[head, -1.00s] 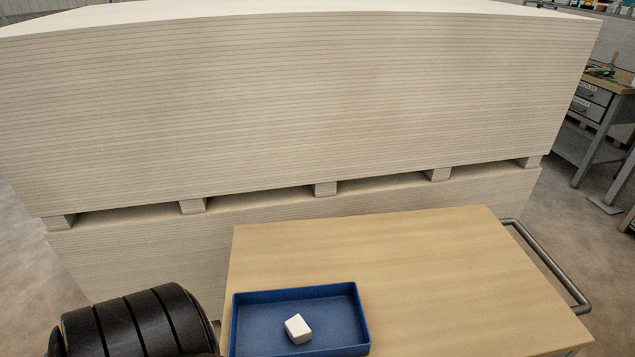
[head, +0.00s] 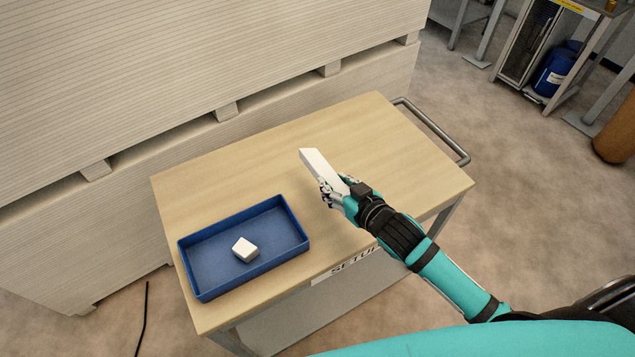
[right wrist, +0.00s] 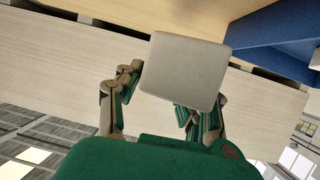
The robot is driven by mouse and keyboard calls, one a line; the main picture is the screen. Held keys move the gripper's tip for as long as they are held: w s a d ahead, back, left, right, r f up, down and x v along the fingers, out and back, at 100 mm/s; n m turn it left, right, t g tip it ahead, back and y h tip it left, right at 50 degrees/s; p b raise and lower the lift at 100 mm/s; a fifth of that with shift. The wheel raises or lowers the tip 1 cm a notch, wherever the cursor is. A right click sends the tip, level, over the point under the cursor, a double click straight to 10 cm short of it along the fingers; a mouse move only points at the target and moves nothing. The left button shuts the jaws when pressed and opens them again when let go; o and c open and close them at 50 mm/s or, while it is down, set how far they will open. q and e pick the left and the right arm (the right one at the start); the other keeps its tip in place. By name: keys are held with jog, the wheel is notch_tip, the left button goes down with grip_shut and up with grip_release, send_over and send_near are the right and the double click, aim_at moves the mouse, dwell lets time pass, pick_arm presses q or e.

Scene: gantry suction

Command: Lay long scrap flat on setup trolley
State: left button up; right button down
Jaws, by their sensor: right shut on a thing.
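The long scrap (head: 322,168) is a white bar in my right gripper (head: 336,189), tilted, over the trolley in the head view. In the right wrist view the scrap (right wrist: 184,72) shows its pale end face between the fingers of my right gripper (right wrist: 165,95). That gripper is shut on it. The setup trolley (head: 365,130) has a light wooden top and a label on its front edge. Whether the scrap touches the top is hard to tell. My left gripper is not in view.
A blue tray (head: 290,214) with a small white block (head: 245,249) stands on the left part of the trolley top. A grey handle (head: 440,135) is at the right end. A tall stack of boards (head: 180,70) stands behind. The far right of the top is clear.

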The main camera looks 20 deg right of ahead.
aim_at(335, 214)
notch_tip(335, 214, down, 8)
jog(key=shift+f, duration=0.2)
dwell(0.3)
jog(key=c, duration=0.8)
grip_release()
jog(key=shift+s+f, duration=0.1)
jog(key=shift+f, duration=0.05)
jog(key=shift+c, duration=0.2)
jog(key=shift+r, duration=0.25)
jog(key=b+v, duration=0.1)
jog(key=v, duration=0.9)
jog(key=shift+s+d, duration=0.1)
jog(key=shift+s, duration=0.15)
jog(key=shift+v, duration=0.75)
